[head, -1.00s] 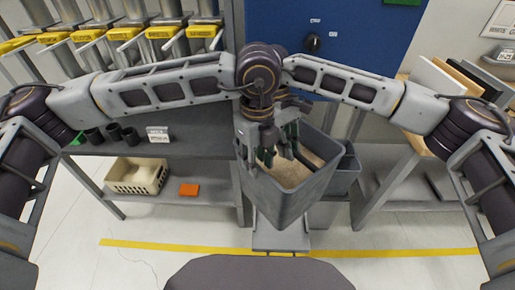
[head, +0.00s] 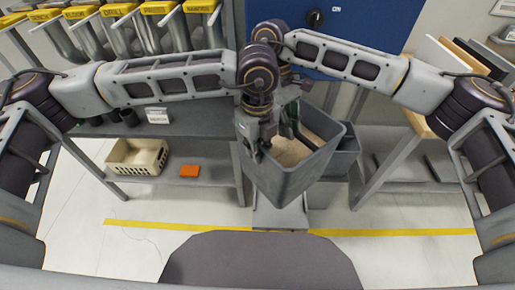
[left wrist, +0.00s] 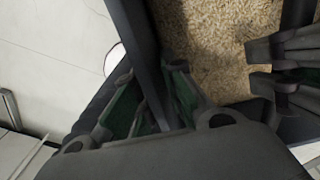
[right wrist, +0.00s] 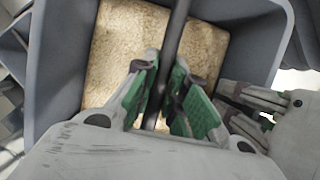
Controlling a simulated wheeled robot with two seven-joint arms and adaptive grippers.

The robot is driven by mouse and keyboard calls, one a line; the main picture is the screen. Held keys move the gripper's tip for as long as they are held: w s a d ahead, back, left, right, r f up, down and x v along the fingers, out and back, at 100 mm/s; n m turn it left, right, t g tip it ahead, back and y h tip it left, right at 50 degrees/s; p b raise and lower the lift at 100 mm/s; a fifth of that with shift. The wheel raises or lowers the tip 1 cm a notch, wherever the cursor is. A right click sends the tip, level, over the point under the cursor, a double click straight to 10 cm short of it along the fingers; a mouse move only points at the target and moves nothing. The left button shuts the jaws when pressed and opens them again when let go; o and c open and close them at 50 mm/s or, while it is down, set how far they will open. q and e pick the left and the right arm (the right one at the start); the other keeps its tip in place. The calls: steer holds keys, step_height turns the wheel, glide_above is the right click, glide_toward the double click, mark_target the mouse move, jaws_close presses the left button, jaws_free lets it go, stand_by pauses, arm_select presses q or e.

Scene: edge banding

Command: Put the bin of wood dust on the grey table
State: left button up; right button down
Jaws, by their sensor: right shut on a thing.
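The grey bin of wood dust (head: 283,182) is in the middle of the head view, with tan dust (head: 292,150) inside. My right gripper (right wrist: 160,95) is shut on a dark bar (right wrist: 178,28) that crosses the bin's opening, above the dust. My left gripper (head: 254,152) is at the bin's left corner. In the left wrist view its fingers (left wrist: 150,105) stand apart on either side of the bin's wall (left wrist: 138,35); contact with the wall is unclear. The grey table (head: 195,118) is at the left, its top partly hidden by my left arm.
Another grey bin (head: 345,160) stands just behind the held one. A cream crate (head: 138,157) and an orange box (head: 189,171) lie on the table's lower shelf. Dark cups and a small sign (head: 157,115) stand on the tabletop.

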steer(key=shift+r, duration=0.15)
stand_by(0.3)
steer(key=c, duration=1.4)
jaws_free()
steer(key=shift+o, duration=0.2)
steer(key=shift+a+r, duration=0.1)
steer(key=v, duration=1.1)
steer(key=shift+r, duration=0.2)
steer(key=shift+w, duration=0.15)
